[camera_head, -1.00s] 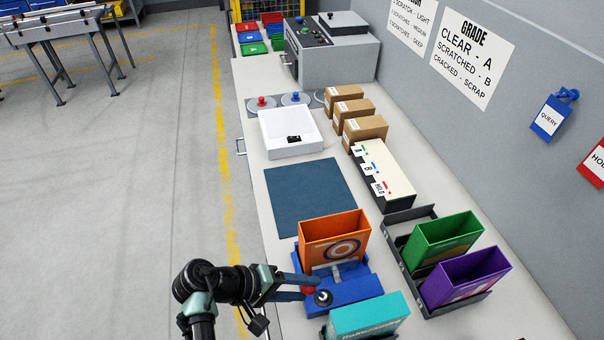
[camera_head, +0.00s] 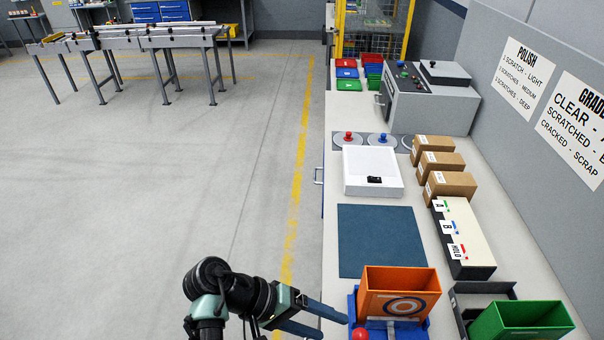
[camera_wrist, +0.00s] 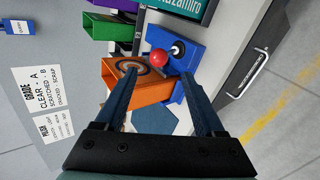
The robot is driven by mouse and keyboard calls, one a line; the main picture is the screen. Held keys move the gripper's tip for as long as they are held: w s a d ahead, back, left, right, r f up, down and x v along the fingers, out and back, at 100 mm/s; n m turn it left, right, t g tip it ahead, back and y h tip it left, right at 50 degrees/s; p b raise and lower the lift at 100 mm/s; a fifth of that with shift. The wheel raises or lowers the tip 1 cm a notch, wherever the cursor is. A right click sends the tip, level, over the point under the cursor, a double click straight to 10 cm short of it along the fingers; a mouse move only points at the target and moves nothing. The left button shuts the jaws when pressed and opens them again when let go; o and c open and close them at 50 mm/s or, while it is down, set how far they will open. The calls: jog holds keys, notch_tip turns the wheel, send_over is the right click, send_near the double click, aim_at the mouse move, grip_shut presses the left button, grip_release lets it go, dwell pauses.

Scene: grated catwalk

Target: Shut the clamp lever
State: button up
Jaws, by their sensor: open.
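The clamp lever shows by its red ball knob (camera_head: 361,335) at the bottom edge of the head view, on a blue fixture (camera_head: 408,328) in front of an orange box (camera_head: 377,293). My gripper (camera_head: 335,327) is open and empty, just left of the red knob. In the wrist view the red knob (camera_wrist: 158,58) appears between and beyond my fingertips (camera_wrist: 162,76), with no visible contact. A round black knob (camera_wrist: 178,47) sits beside it on the blue fixture (camera_wrist: 191,49). I cannot tell the lever's exact angle; its lower part is cut off in the head view.
A green box (camera_head: 520,322) stands right of the fixture. A blue mat (camera_head: 380,240) and a white tray (camera_head: 372,185) lie farther back on the bench. Clear floor (camera_head: 180,200) lies left of the bench. The orange box also shows beside my fingers in the wrist view (camera_wrist: 150,92).

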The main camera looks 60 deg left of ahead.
jog(key=p+v, duration=0.1)
jog(key=v, duration=0.3)
jog(key=shift+s+a+r, duration=0.2)
jog(key=shift+s+r, duration=0.05)
jog(key=shift+s, duration=0.05)
